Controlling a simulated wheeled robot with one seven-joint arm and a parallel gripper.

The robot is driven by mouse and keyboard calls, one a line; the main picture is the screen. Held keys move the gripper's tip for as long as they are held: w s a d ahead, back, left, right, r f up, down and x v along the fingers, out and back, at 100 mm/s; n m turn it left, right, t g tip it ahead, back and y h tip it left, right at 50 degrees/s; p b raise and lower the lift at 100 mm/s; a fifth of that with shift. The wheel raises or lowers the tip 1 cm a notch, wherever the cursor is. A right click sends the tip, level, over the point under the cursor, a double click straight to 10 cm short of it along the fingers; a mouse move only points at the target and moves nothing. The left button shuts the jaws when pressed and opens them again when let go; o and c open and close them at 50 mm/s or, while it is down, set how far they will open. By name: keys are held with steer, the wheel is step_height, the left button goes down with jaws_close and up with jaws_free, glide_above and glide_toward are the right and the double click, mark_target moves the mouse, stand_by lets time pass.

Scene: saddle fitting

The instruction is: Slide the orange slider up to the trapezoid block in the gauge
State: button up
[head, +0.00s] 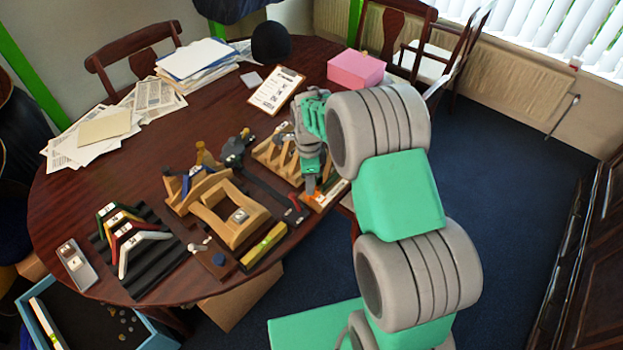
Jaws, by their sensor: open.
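My gripper (311,187) points down at the right front edge of the round table, its fingertips close above the gauge (336,187). The gauge is a low strip with a pale top and wooden-brown sides. The orange slider (319,198) shows as a small orange patch on the gauge, just below my fingertips. I cannot tell whether the fingers touch it. The gripper is open. The trapezoid block cannot be made out; my gripper and arm cover part of that area.
A slotted wooden rack (275,155) stands left of my gripper. A wooden frame (236,225) and black ribbed stand (140,250) with coloured angled pieces lie farther left. A clipboard (276,90) and pink box (356,70) lie behind. The table edge is close at the right.

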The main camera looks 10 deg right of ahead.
steer(key=shift+f, duration=0.3)
steer(key=shift+c, duration=0.3)
jaws_close()
steer(key=shift+w+r, duration=0.1)
stand_by(0.8)
